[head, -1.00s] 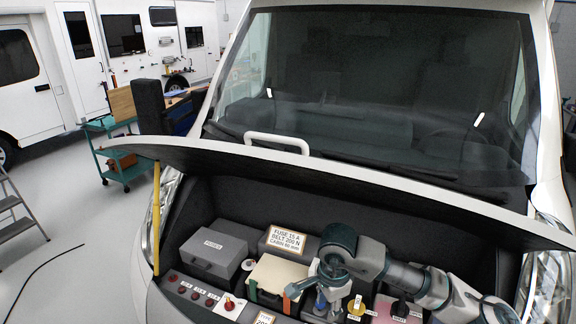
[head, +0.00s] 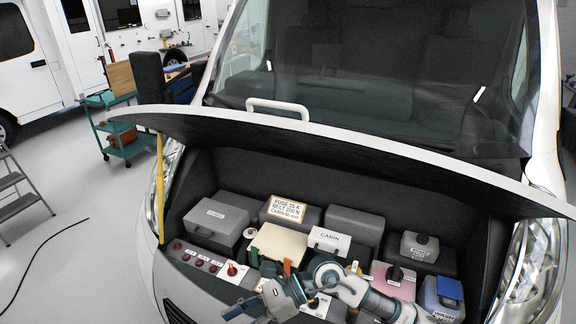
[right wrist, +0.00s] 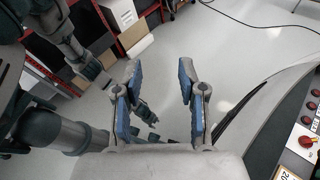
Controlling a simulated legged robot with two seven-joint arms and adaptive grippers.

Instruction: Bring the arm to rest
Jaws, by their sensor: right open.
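My right arm (head: 345,282) comes in low over the front of the open engine bay and bends to the left. Its gripper (head: 240,310) hangs in front of the bay's front edge, at the bottom of the head view. In the right wrist view the two blue-padded fingers of this gripper (right wrist: 160,80) stand wide apart, with nothing held between them. Grey floor shows beyond them. Other dark links of mine show at the left of the right wrist view; a small grey-teal part behind the fingers may be my left gripper, too unclear to judge.
The raised hood (head: 330,148) hangs over the bay, held by a yellow prop (head: 159,190). In the bay are a grey fuse box (head: 215,222), a cream-lidded box (head: 278,247), a cabin box (head: 328,240) and a blue washer tank (head: 440,298). Red knobs line the front edge.

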